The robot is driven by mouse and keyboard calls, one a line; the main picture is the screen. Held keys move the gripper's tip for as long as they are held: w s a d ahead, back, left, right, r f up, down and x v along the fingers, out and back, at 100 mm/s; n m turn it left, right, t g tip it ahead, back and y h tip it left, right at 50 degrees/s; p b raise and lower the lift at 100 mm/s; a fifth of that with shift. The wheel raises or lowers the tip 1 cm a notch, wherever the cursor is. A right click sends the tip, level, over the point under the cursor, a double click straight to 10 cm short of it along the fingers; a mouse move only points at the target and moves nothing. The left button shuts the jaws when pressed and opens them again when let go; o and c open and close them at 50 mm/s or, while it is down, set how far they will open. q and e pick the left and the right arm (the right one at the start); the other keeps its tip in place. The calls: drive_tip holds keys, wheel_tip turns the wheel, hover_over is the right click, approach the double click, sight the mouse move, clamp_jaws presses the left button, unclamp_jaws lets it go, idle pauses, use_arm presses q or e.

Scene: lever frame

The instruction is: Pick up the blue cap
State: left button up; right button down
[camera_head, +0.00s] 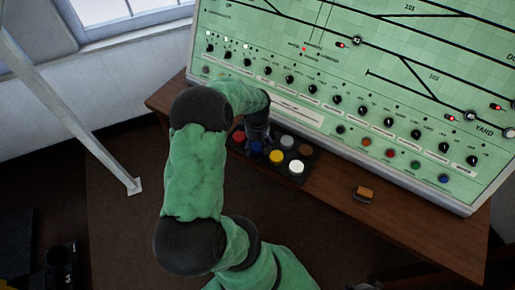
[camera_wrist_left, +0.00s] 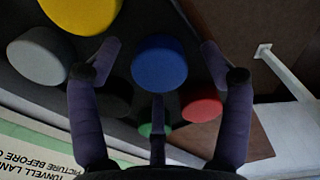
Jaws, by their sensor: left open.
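The blue cap (camera_head: 257,147) sits in a dark tray (camera_head: 268,165) on the wooden desk, between the red cap and the yellow cap. In the left wrist view the blue cap (camera_wrist_left: 159,63) is a round disc between and beyond my spread fingers. My left gripper (camera_head: 258,134) is over the back of the tray, close to the blue cap, and partly hidden by my arm. In the left wrist view my left gripper (camera_wrist_left: 160,62) is open, its dark fingers apart with nothing held. Whether a finger touches the cap I cannot tell.
Red (camera_head: 238,138), yellow (camera_head: 276,157), white (camera_head: 296,167) and grey (camera_head: 287,141) caps crowd the tray. A green cap (camera_wrist_left: 153,129) shows in the wrist view. A green lever panel (camera_head: 350,90) rises behind. An orange-topped block (camera_head: 363,194) sits on the desk at right.

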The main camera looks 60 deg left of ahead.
use_arm(q)
drive_tip(key=c, duration=1)
drive_tip(key=shift+o, duration=0.2)
drive_tip(key=shift+r, duration=0.1)
